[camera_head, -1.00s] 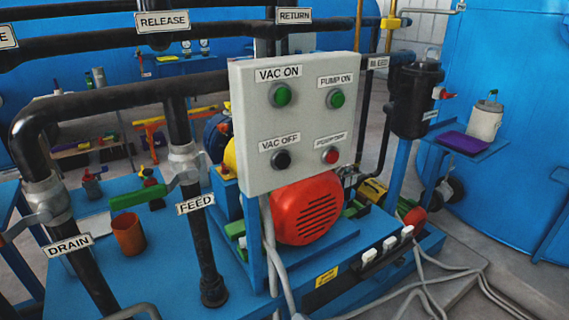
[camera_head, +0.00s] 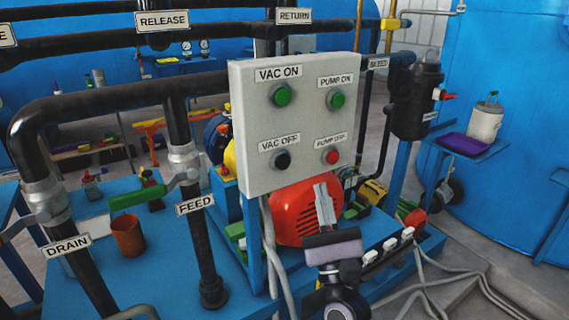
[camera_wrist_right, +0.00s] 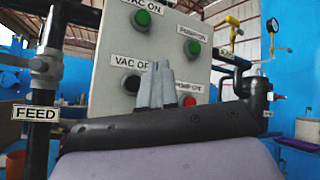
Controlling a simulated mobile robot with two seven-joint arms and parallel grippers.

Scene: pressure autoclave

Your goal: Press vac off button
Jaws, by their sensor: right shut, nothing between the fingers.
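The black VAC OFF button (camera_head: 282,160) is at the lower left of a grey control panel (camera_head: 310,118), under its label. It also shows in the right wrist view (camera_wrist_right: 132,84), just left of the fingers. The green VAC ON button (camera_head: 281,95) is above it, and the red PUMP OFF button (camera_head: 331,156) is to its right. My right gripper (camera_head: 324,190) is shut and empty, pointing up below the panel, in front of the red motor. In the right wrist view its fingertips (camera_wrist_right: 158,68) overlap the panel between the two lower buttons. My left gripper is not in view.
The red motor (camera_head: 293,216) sits below the panel on a blue base. The black FEED pipe (camera_head: 202,250) and the green-handled valve (camera_head: 140,195) stand to the left. A black cylinder (camera_head: 414,100) stands to the right. Grey cables (camera_head: 420,290) lie on the floor.

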